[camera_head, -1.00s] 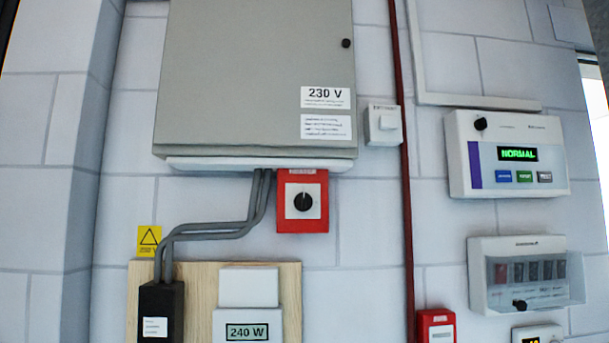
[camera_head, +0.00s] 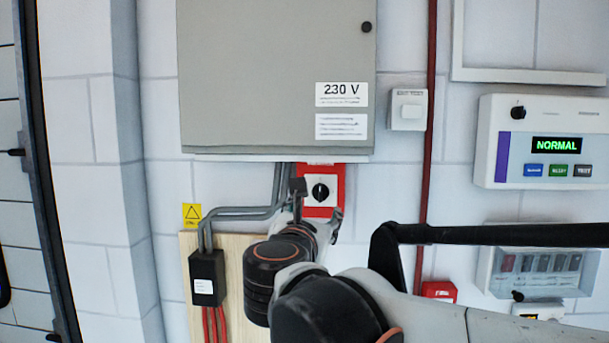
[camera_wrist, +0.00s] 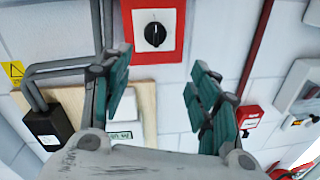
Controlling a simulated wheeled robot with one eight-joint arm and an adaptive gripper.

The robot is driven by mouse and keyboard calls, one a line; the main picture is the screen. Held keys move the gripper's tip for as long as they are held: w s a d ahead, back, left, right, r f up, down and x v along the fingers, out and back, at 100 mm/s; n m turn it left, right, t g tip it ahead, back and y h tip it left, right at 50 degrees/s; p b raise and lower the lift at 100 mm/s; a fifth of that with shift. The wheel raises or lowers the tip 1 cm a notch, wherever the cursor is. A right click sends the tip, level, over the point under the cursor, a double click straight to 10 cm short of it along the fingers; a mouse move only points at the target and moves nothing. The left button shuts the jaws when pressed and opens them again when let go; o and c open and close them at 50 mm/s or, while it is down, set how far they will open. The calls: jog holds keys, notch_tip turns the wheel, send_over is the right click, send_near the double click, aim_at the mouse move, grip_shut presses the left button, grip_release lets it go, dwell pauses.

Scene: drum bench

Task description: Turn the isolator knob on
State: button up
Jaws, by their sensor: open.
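The isolator knob (camera_head: 320,191) is a black rotary knob on a white square plate, set in a red box (camera_head: 338,170) below the grey cabinet. Its white pointer line stands about upright. In the wrist view the knob (camera_wrist: 155,34) is beyond the fingertips and between them, slightly left of the middle. My gripper (camera_wrist: 160,85) is open, with nothing between its green-padded fingers. In the head view my gripper (camera_head: 317,205) is in front of the lower part of the red box, and my arm hides much of the wall below it. I cannot tell whether a finger touches the box.
The grey 230 V cabinet (camera_head: 270,75) hangs directly above. Grey conduits (camera_head: 245,212) run left of the box to a black box (camera_head: 207,278) on a wooden board. A white switch (camera_head: 408,109), a red pipe (camera_head: 428,120) and a NORMAL display panel (camera_head: 545,105) are to the right.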

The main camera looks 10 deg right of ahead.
aim_at(319, 193)
jog(key=shift+n, duration=0.4)
jog(key=x, duration=0.4)
jog(key=r+p+x, duration=0.1)
jog(key=x, duration=0.4)
jog(key=p+x, duration=0.1)
jog(key=x, duration=0.3)
jog(key=shift+w+a+r, duration=0.2)
jog(key=shift+w+a, duration=0.05)
jog(key=shift+w, duration=0.25)
jog(key=c, duration=1.1)
